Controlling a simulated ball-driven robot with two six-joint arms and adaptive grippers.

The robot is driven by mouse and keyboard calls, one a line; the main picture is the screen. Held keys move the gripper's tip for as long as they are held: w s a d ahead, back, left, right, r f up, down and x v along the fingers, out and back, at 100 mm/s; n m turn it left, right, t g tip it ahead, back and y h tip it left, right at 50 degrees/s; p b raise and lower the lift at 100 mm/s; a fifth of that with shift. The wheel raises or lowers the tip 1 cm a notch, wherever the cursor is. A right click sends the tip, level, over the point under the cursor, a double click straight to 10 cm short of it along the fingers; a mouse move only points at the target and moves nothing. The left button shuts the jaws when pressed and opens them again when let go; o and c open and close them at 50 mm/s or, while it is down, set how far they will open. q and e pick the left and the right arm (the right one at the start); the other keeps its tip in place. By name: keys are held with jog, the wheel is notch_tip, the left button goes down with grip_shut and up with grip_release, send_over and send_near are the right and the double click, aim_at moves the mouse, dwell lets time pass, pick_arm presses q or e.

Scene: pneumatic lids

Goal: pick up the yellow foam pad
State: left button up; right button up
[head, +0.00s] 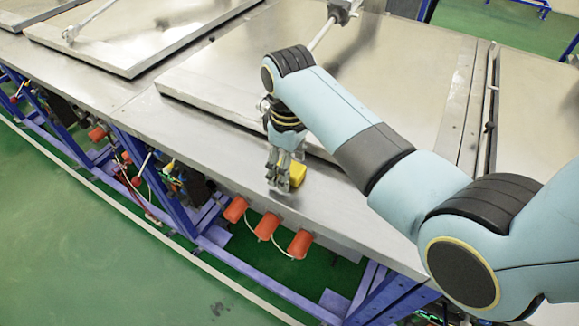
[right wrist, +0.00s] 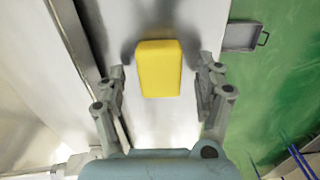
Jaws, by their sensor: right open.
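The yellow foam pad (head: 297,174) lies on the metal bench top near its front edge. In the right wrist view the pad (right wrist: 159,68) sits between and slightly beyond the fingertips, with visible gaps on both sides. My right gripper (head: 279,182) points down at the bench beside the pad in the head view and partly hides it. The right wrist view shows my right gripper (right wrist: 160,85) open and empty, its fingers on either side of the pad. My left gripper is not in view.
A raised metal lid (head: 215,85) lies on the bench behind the pad, with a rod attached at its back. Several red-orange cylinders (head: 266,226) hang below the bench's front edge. Green floor (head: 75,225) lies in front. Bare bench top (head: 345,215) extends right of the pad.

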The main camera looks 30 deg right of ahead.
jog(key=shift+f, duration=0.5)
jog(key=shift+c, duration=0.4)
jog(key=c, duration=1)
jog(key=shift+o, duration=0.2)
jog(key=shift+r, duration=0.5)
notch_tip(320, 180, up, 3)
jog(key=shift+w+r+b, duration=0.1)
jog(key=shift+b, duration=0.35)
jog(key=s+d+r+b, duration=0.1)
jog(key=s+d+r, duration=0.6)
jog(key=s, duration=0.2)
jog(key=shift+s, duration=0.35)
